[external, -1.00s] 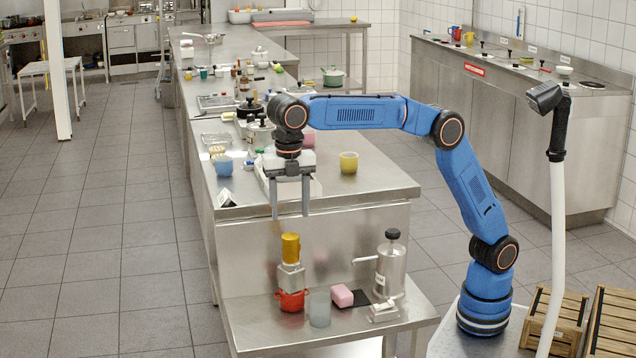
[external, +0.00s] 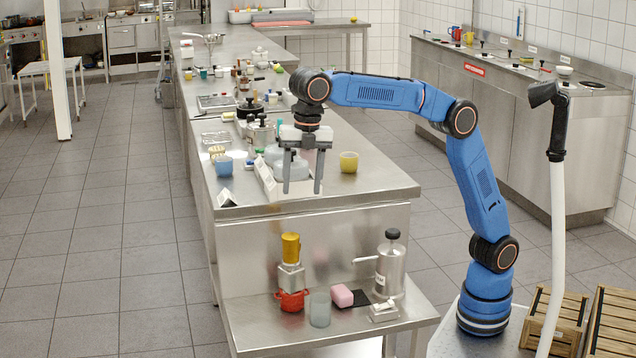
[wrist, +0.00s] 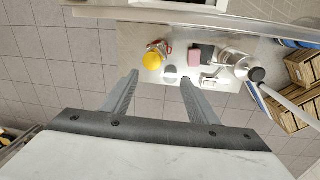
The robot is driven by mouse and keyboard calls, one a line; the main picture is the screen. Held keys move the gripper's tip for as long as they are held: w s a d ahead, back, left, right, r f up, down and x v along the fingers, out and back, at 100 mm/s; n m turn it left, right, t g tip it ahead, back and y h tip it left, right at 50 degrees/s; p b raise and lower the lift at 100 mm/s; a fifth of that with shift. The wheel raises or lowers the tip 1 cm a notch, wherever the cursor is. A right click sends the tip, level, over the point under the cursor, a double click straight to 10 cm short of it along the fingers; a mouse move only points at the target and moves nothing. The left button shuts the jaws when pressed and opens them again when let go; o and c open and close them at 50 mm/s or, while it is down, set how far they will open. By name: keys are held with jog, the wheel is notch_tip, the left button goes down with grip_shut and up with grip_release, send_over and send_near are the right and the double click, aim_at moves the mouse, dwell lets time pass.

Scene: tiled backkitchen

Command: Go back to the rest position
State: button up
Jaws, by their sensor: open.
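My gripper (external: 302,188) hangs from the raised blue arm, pointing down in front of the steel counter's near end. Its two fingers are spread wide with nothing between them. In the wrist view the gripper (wrist: 158,80) shows the same open fingers, high above the lower shelf. In the external view it stands above the shelf's gold-topped metal device (external: 291,262) and is well apart from it.
The lower shelf (external: 260,335) carries a red pot (external: 291,300), a grey cup (external: 319,310), a pink block (external: 342,295) and a metal dispenser (external: 390,270). A yellow cup (external: 348,162) and a blue cup (external: 224,166) stand on the counter (external: 365,190). Wooden crates (external: 570,325) stand at the right.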

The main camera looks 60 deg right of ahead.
jog(key=s+d+r+m+t+y, duration=0.1)
jog(key=s+d+r+y, duration=0.1)
jog(key=s+d+r, duration=0.5)
jog(key=s+d+r+m+t+y, duration=0.1)
jog(key=s+d+r+m+t, duration=0.15)
jog(key=d+r, duration=0.75)
jog(key=s+d+r+m+y, duration=0.1)
jog(key=s+d+r, duration=0.1)
jog(key=d, duration=0.3)
jog(key=s+d+r+m, duration=0.1)
jog(key=s+d+r, duration=0.15)
jog(key=d, duration=0.25)
jog(key=w+d+f+m+t+h, duration=0.1)
jog(key=w+d+f+m, duration=0.1)
jog(key=d+f+m, duration=0.65)
jog(key=w+d+f+m+h, duration=0.2)
jog(key=w+d+f+m, duration=0.1)
jog(key=d+f, duration=1)
jog(key=s+d+f+m, duration=0.3)
jog(key=d+f, duration=0.1)
jog(key=f, duration=0.4)
jog(key=s+d+f+m+h, duration=0.1)
jog(key=s+d+f+m, duration=0.2)
jog(key=d+f, duration=0.2)
jog(key=s+d+f+m+h, duration=0.1)
jog(key=s+d+f+m, duration=0.2)
jog(key=f, duration=0.7)
jog(key=shift+s+d+f, duration=0.35)
jog(key=shift+s+d, duration=0.1)
jog(key=shift+d, duration=0.75)
